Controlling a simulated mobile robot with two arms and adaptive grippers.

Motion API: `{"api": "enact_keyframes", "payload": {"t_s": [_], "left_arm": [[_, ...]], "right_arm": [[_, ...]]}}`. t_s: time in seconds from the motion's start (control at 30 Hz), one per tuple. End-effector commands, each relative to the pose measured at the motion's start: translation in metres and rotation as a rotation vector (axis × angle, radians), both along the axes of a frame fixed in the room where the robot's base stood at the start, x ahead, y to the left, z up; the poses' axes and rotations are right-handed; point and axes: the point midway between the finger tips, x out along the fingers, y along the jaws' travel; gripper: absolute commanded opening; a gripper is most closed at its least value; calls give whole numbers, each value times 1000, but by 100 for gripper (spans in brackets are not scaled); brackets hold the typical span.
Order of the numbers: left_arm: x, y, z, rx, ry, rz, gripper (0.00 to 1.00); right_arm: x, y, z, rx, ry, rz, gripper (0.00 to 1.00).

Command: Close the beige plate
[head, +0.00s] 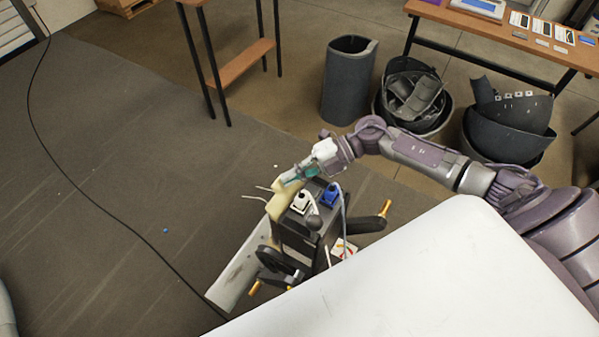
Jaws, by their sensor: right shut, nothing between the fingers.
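A dark upright machine part (293,241) stands at the centre with handles and pedals. The long pale beige plate (243,268) stands out from its left side toward the lower left, with a gap to the body. A yellowish beige curved piece (283,204) sits at the machine's top left; I cannot tell whether it belongs to the plate. My right gripper (283,183) comes in from the right above the machine. It is shut and empty, just over the yellowish piece; I cannot tell if it touches it. My left gripper is not in view.
A white socket (301,202) and a blue socket (330,195) sit on the machine's top. A pedal arm (366,224) sticks out right. A black cable (70,183) crosses the floor at left. Dark bins (349,80) stand behind. The left floor is mostly clear.

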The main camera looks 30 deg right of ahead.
Motion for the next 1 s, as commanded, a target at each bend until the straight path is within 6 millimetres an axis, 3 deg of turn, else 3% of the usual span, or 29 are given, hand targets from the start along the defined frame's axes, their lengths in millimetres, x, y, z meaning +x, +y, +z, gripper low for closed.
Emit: {"api": "enact_keyframes", "payload": {"t_s": [0.2,0.47,1.0], "left_arm": [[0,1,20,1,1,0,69],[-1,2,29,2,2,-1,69],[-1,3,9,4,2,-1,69]], "right_arm": [[17,9,-1,-108,176,1,0],[32,18,-16,-233,390,0,0],[50,30,-50,-460,780,-1,0]]}}
